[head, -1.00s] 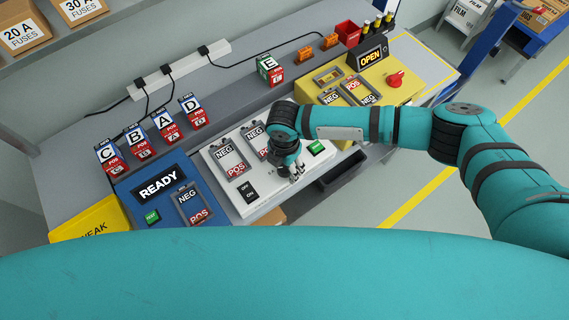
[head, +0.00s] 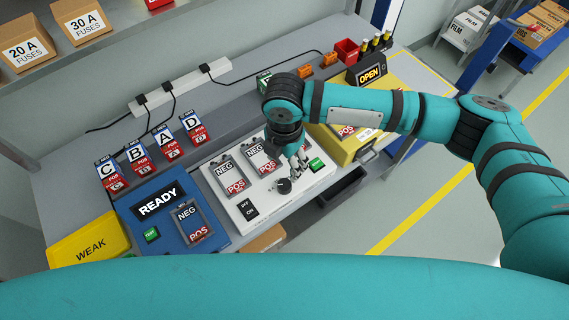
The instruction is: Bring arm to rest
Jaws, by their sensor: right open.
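My right arm reaches in from the right, and its gripper (head: 299,165) is open and empty. It hangs over the right part of the white panel (head: 265,205), close to a black knob (head: 283,186) and a green button (head: 316,164). I cannot tell its exact height; it appears clear of the panel. The arm hides part of the panel, most of the block marked E (head: 264,77) and part of the yellow unit (head: 345,148). My left gripper is not in view.
Blocks C (head: 110,174), B (head: 138,159), A (head: 166,142) and D (head: 192,126) stand at the bench's back left. The blue tester (head: 165,220) reads READY. The yellow unit's sign (head: 370,75) reads OPEN. A yellow WEAK bin (head: 90,245) is at left. Open floor lies right.

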